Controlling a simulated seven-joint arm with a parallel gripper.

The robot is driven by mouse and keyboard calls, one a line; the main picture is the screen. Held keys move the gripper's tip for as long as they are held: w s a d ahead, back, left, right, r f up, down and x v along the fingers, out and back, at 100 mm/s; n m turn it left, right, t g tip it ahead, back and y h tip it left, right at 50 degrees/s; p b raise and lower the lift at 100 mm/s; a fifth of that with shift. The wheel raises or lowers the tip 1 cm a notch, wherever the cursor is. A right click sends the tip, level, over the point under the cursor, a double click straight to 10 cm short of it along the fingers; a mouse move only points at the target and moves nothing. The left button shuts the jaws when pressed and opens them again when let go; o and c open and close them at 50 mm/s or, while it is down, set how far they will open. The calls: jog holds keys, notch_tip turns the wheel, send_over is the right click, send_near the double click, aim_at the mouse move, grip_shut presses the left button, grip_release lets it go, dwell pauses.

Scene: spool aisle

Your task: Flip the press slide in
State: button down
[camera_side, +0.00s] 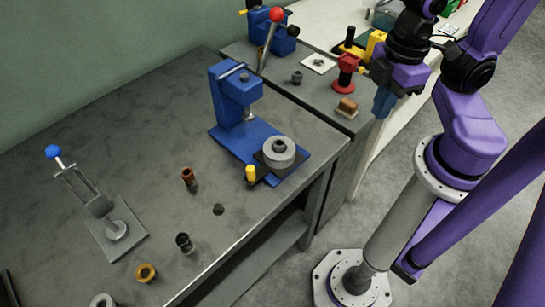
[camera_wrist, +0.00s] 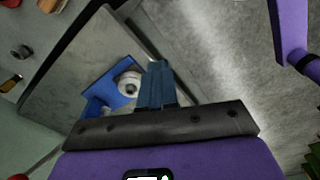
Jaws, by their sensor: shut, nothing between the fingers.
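The blue press (camera_side: 226,92) stands on the grey bench, its upright and head at the back of a long blue base (camera_side: 238,141). The press slide, a dark plate (camera_side: 263,166), lies at the front end of the base, out from under the head. A grey spool (camera_side: 280,157) sits on it, and a yellow knob (camera_side: 251,173) stands at its left corner. My gripper (camera_side: 381,108) is shut and empty, off to the upper right of the press and apart from it. In the wrist view, its blue fingers (camera_wrist: 160,68) are together, with the spool (camera_wrist: 129,84) beyond them.
A red-and-black fixture (camera_side: 346,70) and a brown block (camera_side: 347,107) stand on the bench near my gripper. A toggle clamp with a blue ball (camera_side: 53,151) and several loose bushings stand left of the press. Open floor lies right of the bench.

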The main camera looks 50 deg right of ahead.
jog(key=w+a+f+n+t+y, duration=0.4)
jog(key=w+a+f+n, duration=0.3)
jog(key=a+f, duration=0.3)
jog(key=shift+a+f+y, duration=0.35)
jog(key=shift+f+y, duration=0.35)
jog(key=shift+f, duration=0.1)
